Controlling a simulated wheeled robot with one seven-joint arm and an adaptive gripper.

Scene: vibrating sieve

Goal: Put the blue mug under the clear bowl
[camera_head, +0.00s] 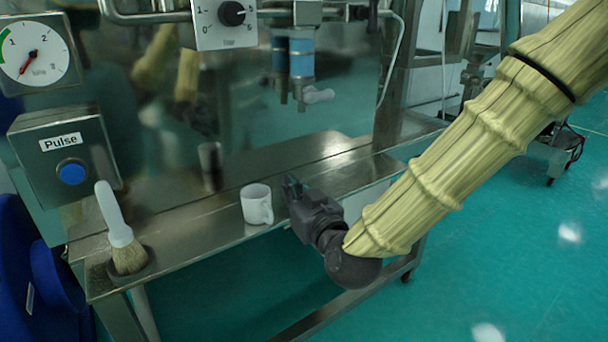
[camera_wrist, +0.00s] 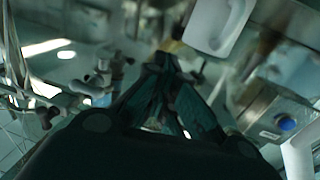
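The only mug I see is a plain white mug (camera_head: 256,205), not a blue one. It stands upright on the steel shelf (camera_head: 190,224), its handle toward the front right. My gripper (camera_head: 292,186) is just right of the mug, apart from it and empty. In the wrist view a white shape at the top, probably the mug (camera_wrist: 216,24), lies beyond the dark fingers (camera_wrist: 178,66). The fingers narrow toward their tips, but the picture is too dark and blurred to tell whether they are open. I cannot make out a clear bowl in either view.
A brush (camera_head: 125,250) with a white handle stands at the shelf's left end. Above it is a box marked Pulse (camera_head: 66,150) with a blue button. Blue-banded cylinders (camera_head: 301,57) with a valve hang over the shelf. The shelf right of my gripper looks clear.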

